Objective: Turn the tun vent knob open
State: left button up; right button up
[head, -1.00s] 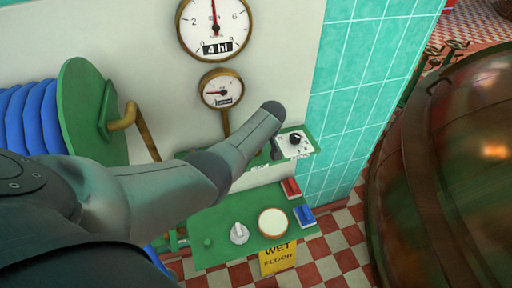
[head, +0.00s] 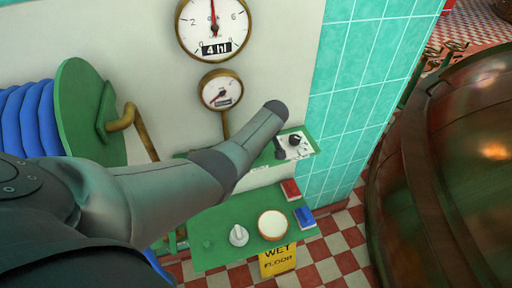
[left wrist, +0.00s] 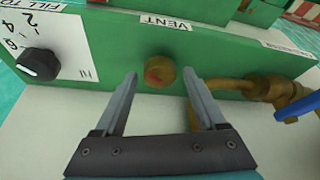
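My left gripper (left wrist: 160,76) is open, with one finger on each side of the knob and a visible gap at both sides. In the head view my left arm comes in from the left and hides the knob and most of the gripper. My right gripper is not in view.
A black dial (left wrist: 38,64) on a white plate and a brass valve with a blue handle (left wrist: 298,107) flank the knob. A small gauge (head: 222,91) hangs above the green shelf (head: 215,255). A big copper kettle (head: 445,170) stands at right.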

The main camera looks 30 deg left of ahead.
pick_arm(q)
jog(key=shift+o, duration=0.4)
jog(key=shift+r, duration=0.25)
jog(key=p+v, duration=0.3)
jog(key=v, duration=1.1)
jog(key=shift+d+r, duration=0.25)
jog(key=shift+r, duration=0.05)
jog(key=shift+s, duration=0.15)
